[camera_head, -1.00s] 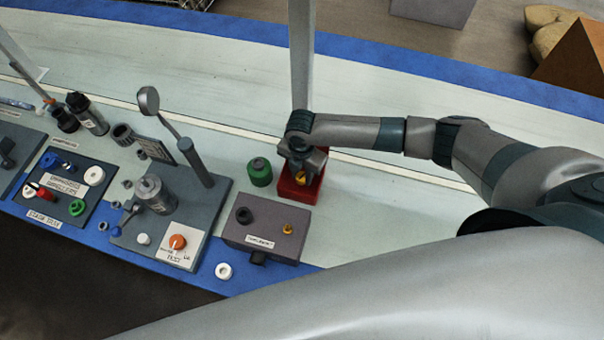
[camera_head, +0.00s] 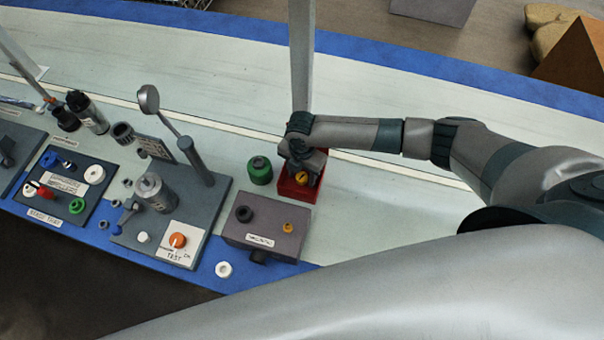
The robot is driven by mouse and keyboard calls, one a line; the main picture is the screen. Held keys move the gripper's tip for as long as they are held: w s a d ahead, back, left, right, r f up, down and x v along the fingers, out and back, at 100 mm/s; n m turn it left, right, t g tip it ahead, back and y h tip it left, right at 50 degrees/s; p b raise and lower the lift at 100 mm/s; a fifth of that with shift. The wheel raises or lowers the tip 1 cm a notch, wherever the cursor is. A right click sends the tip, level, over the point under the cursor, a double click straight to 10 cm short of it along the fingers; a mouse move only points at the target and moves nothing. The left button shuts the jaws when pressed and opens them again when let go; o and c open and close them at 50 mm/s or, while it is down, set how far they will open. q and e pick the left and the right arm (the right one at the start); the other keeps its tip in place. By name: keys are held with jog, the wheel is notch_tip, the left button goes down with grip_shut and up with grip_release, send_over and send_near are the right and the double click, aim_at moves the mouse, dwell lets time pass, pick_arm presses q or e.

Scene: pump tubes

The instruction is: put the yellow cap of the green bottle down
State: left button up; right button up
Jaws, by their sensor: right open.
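The green bottle (camera_head: 260,171) stands upright on the pale bench, just left of a red tray (camera_head: 297,193). The yellow cap (camera_head: 301,178) is in the red tray, directly below my right gripper (camera_head: 304,173). My right gripper is open, over the tray with its fingers pointing down around or beside the cap; whether they touch it cannot be told. The wrist hides the back of the tray. My left gripper is not in view.
A grey box (camera_head: 265,228) with a dark knob and a small yellow fitting stands in front of the tray. A grey test stand (camera_head: 188,215) with a lever is to the left. A white ring (camera_head: 223,269) lies at the blue edge.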

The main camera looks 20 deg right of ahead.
aim_at(302, 177)
notch_tip(302, 177, up, 12)
jog(key=b, duration=0.2)
jog(key=shift+r, duration=0.15)
dwell(0.8)
